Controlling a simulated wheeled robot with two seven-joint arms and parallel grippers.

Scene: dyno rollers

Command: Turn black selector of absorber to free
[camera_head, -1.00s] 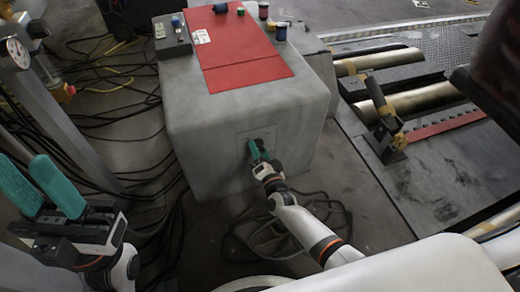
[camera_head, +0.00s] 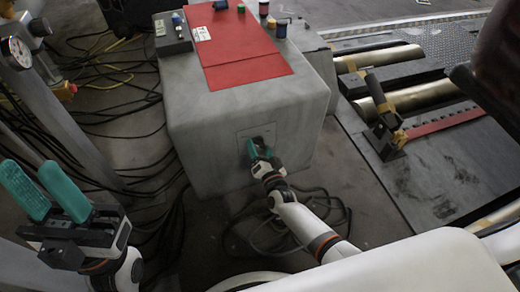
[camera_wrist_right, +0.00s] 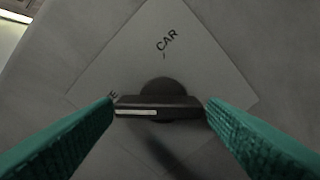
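The black selector (camera_wrist_right: 158,106) is a bar-shaped handle on a round base, set on a pale square plate (camera_wrist_right: 205,65). In the right wrist view the bar lies level, with a white mark on its left part. The plate carries the word CAR at the upper right; a letter E shows by the left finger, the rest hidden. My right gripper (camera_wrist_right: 160,104) has one finger at each end of the bar, seemingly touching. In the head view my right gripper (camera_head: 258,150) is at the absorber's (camera_head: 205,140) front plate. My left gripper (camera_head: 45,190) is open and empty at the left.
A red panel (camera_head: 245,65) with small coloured caps and a grey control box (camera_head: 171,35) are on top of the absorber. Black cables (camera_head: 110,125) lie on the floor at left and under my right arm. Rollers (camera_head: 410,97) are at right.

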